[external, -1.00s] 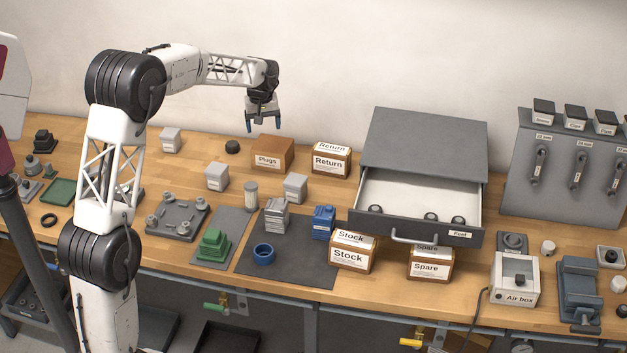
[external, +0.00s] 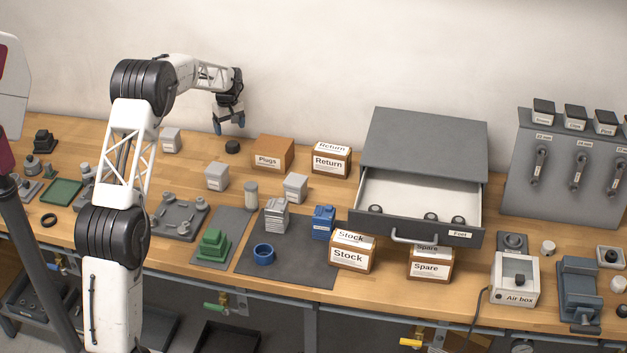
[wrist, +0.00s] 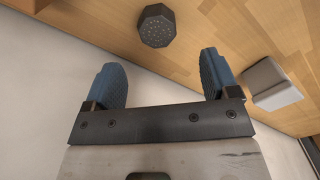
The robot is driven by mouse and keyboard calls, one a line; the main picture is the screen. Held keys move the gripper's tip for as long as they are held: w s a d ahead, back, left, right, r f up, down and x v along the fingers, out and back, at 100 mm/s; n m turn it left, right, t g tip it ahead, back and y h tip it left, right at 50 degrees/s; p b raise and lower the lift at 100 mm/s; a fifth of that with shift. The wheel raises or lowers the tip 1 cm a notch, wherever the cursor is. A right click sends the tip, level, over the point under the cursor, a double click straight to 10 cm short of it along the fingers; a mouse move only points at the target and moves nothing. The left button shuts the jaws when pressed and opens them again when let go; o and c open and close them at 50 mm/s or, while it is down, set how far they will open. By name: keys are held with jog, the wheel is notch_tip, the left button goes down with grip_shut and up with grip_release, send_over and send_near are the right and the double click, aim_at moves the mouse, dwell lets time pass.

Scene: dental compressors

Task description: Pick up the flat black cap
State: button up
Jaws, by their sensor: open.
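A small black cap (external: 232,146) lies on the wooden bench near the wall, left of the Plugs box. In the wrist view the cap (wrist: 157,26) is a dark faceted disc with a speckled top, ahead of the fingertips and near the middle. My gripper (external: 229,129) is open and empty, its blue fingers pointing down, above and slightly behind the cap. In the wrist view my gripper (wrist: 163,75) has its two fingers wide apart, with the cap beyond the gap and not between them.
The brown Plugs box (external: 272,153) stands right of the cap. A grey block (external: 170,140) stands to the left, and another grey block (external: 216,177) is in front. The wall rises close behind. An open drawer (external: 420,200) is further right.

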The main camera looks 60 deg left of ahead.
aim_at(232, 143)
jog(key=shift+f, duration=1.25)
jog(key=shift+w+d+f, duration=0.1)
jog(key=shift+f, duration=1.2)
jog(key=shift+w+d+f, duration=0.1)
jog(key=shift+f, duration=1.2)
jog(key=c, duration=1)
jog(key=shift+r, duration=0.1)
jog(key=shift+r, duration=4.95)
